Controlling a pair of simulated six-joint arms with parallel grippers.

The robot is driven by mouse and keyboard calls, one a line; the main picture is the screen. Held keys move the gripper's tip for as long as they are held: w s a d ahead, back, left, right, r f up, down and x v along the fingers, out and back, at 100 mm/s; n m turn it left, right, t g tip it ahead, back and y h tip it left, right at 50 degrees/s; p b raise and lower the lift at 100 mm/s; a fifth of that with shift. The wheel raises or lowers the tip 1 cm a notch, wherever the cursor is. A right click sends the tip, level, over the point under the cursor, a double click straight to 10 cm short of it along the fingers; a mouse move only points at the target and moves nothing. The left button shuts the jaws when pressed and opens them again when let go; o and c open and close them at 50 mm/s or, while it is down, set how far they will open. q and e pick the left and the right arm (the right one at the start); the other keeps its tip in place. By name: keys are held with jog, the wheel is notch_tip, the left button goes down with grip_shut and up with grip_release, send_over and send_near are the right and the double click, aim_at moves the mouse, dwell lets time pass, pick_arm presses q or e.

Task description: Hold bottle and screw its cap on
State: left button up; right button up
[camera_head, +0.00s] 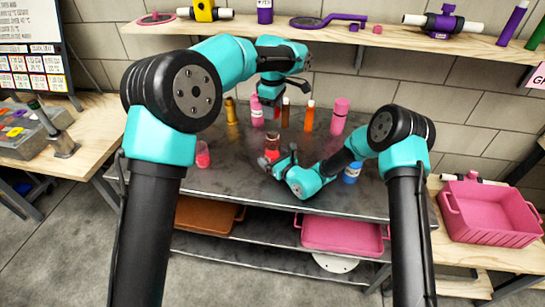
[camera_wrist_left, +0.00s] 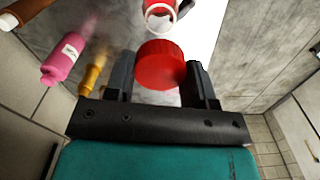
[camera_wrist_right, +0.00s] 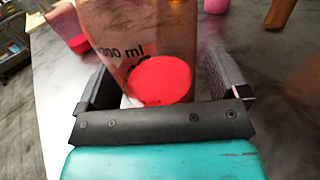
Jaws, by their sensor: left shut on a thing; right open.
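A clear, reddish bottle (camera_head: 272,142) stands on the dark metal table. In the left wrist view its top (camera_wrist_left: 160,14) lies beyond the red cap (camera_wrist_left: 160,65), apart from it. My left gripper (camera_head: 268,96) is shut on the red cap, above and behind the bottle in the head view. My right gripper (camera_head: 274,163) is low at the bottle. In the right wrist view its open fingers are on either side of the bottle (camera_wrist_right: 140,35), which bears "ml" lettering. A red round patch shows low on the bottle there; I cannot tell what it is.
Several bottles stand at the table's back, including a pink one (camera_head: 339,116) and an orange one (camera_head: 309,117). A pink crate (camera_head: 490,212) is on the side bench. The table's front left is clear.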

aim_at(272, 131)
jog(key=shift+c, duration=0.2)
jog(key=c, duration=1.3)
pick_arm(q)
jog(key=shift+f, duration=2.5)
jog(key=shift+f, duration=0.1)
jog(key=shift+f, duration=0.8)
jog(key=shift+f, duration=0.6)
